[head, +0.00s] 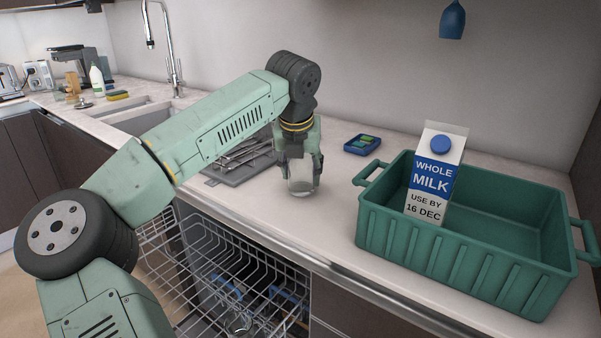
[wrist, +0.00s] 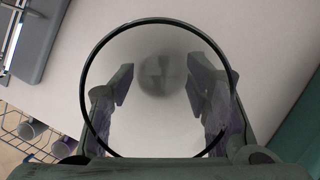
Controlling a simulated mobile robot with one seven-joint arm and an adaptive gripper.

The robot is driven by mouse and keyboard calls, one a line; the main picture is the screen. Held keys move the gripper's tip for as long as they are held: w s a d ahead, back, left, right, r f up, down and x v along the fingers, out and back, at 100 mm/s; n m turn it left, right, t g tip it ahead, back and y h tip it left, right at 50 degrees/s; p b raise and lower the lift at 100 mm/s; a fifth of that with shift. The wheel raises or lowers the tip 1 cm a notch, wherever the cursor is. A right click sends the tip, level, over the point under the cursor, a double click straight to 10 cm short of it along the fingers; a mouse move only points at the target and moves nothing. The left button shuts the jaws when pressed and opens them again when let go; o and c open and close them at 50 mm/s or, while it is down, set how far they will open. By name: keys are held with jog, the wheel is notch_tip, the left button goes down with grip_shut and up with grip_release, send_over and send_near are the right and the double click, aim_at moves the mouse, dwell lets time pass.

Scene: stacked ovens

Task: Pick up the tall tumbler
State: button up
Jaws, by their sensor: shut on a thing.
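A clear glass tumbler (head: 300,187) is upright at the counter, right of the cutlery tray in the head view. My gripper (head: 303,160) points down from above and is shut on the tumbler, with a finger on either side. In the wrist view the tumbler's round dark rim (wrist: 86,108) fills the middle, and the gripper fingers (wrist: 160,90) show on both sides of it. I cannot tell whether its base touches the counter.
A green crate (head: 450,265) with a milk carton (head: 434,190) stands at the right. A grey cutlery tray (head: 240,170) lies behind my arm. A blue box (head: 362,144) sits at the back. An open dishwasher rack (head: 240,265) is below the counter edge.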

jog(key=shift+r, duration=0.45)
notch_tip(320, 180, up, 2)
jog(key=shift+r+b, duration=0.1)
jog(key=shift+b, duration=0.25)
jog(key=s+b, duration=0.1)
jog(key=s, duration=0.4)
jog(key=s+d+r+b, duration=0.1)
jog(key=s+b, duration=0.1)
jog(key=s, duration=0.3)
jog(key=s+b, duration=0.1)
jog(key=s, duration=0.5)
jog(key=shift+d+r, duration=0.3)
jog(key=shift+d, duration=0.1)
